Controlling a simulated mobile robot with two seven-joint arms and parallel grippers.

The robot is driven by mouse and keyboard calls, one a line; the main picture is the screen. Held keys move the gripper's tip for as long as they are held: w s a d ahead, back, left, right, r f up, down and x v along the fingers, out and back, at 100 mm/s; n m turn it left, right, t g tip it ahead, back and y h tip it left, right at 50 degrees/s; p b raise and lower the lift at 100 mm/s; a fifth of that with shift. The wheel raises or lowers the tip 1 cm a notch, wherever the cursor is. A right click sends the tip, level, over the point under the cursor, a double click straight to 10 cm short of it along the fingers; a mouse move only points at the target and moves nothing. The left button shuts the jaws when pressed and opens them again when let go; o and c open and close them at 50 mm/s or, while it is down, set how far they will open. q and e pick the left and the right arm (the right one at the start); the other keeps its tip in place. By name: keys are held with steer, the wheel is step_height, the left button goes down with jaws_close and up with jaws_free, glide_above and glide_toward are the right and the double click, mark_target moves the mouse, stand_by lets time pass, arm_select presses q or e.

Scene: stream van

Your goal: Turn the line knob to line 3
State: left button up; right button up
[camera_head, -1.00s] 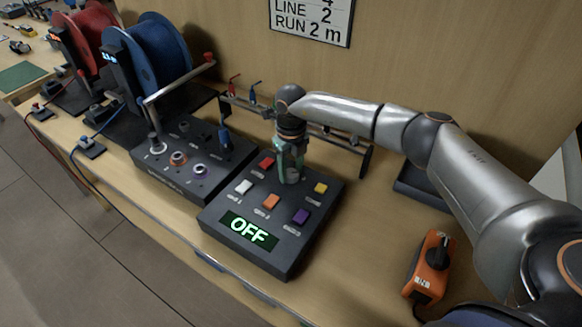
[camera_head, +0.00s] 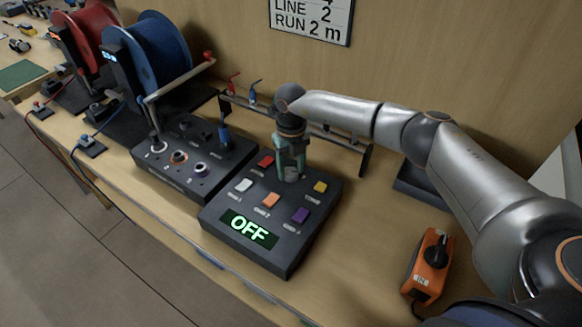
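The dark control box (camera_head: 262,262) sits on the bench with several coloured buttons and a lit display (camera_head: 248,229) reading OFF. My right gripper (camera_head: 291,176) points down at the top of this box, between the red button (camera_head: 266,161) and the yellow button (camera_head: 320,187). Its greenish fingers cover the spot below them, so the line knob is not clearly visible. I cannot tell whether the fingers are closed on it. The purple button (camera_head: 300,215) and the orange button (camera_head: 270,201) lie in front of the gripper. My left gripper is not in view.
A second dark panel (camera_head: 176,185) with knobs and a lever stands to the left. Blue (camera_head: 160,50) and red (camera_head: 90,35) reels stand behind it. An orange switch box (camera_head: 430,262) lies at the right. A rail stands behind the gripper. A sign (camera_head: 310,20) hangs above.

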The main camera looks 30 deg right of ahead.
mark_target(291, 172)
steer(key=o, duration=0.3)
steer(key=shift+o, duration=0.2)
step_height(291, 172, up, 12)
steer(key=b, duration=0.1)
steer(key=shift+r, duration=0.25)
steer(key=shift+s, duration=0.1)
stand_by(0.4)
